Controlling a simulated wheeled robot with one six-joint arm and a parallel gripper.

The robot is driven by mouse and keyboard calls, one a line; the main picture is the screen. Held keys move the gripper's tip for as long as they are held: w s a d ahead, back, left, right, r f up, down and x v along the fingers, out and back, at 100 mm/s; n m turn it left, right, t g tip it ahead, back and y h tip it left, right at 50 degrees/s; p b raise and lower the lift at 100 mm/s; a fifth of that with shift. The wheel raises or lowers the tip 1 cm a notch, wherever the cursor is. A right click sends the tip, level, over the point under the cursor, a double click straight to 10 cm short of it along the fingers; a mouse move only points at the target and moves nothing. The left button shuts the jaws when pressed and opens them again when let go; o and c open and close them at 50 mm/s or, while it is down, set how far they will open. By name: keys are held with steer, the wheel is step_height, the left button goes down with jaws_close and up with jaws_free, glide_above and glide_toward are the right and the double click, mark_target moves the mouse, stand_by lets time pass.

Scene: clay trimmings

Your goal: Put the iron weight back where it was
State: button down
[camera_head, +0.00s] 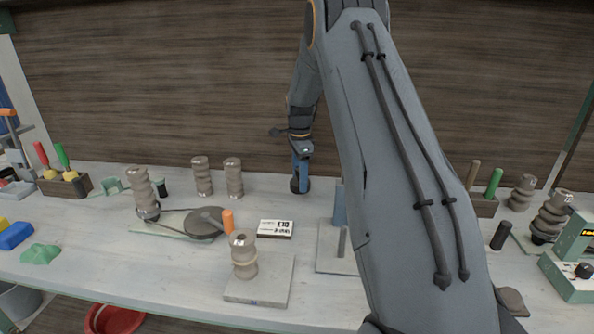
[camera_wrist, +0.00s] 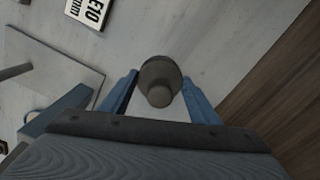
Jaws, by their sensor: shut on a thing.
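The iron weight (camera_head: 299,188) is a small dark round-based piece at the back middle of the bench in the head view. In the wrist view the iron weight (camera_wrist: 160,82) shows from above as a dark grey knob over a wider round body. My gripper (camera_head: 300,174) reaches down over it, and its blue fingers stand on both sides of it. In the wrist view my gripper (camera_wrist: 160,90) is shut on the weight between the two fingers. I cannot tell whether the weight's base touches the bench.
A black-and-white label block (camera_head: 275,229) lies in front of the weight. A slab (camera_head: 258,281) bears a ribbed brown piece (camera_head: 243,254); a grey slab (camera_head: 335,252) lies partly behind my arm. Two ribbed pieces (camera_head: 233,178) stand to the left. The bench around the weight is clear.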

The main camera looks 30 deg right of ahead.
steer(key=shift+w+f+p, duration=0.1)
steer(key=shift+f+p, duration=0.6)
steer(key=shift+f, duration=1.5)
steer(key=shift+f, duration=0.15)
steer(key=c, duration=0.7)
jaws_free()
steer(key=shift+o, duration=0.2)
step_height(320, 180, up, 12)
steer(key=b, duration=0.4)
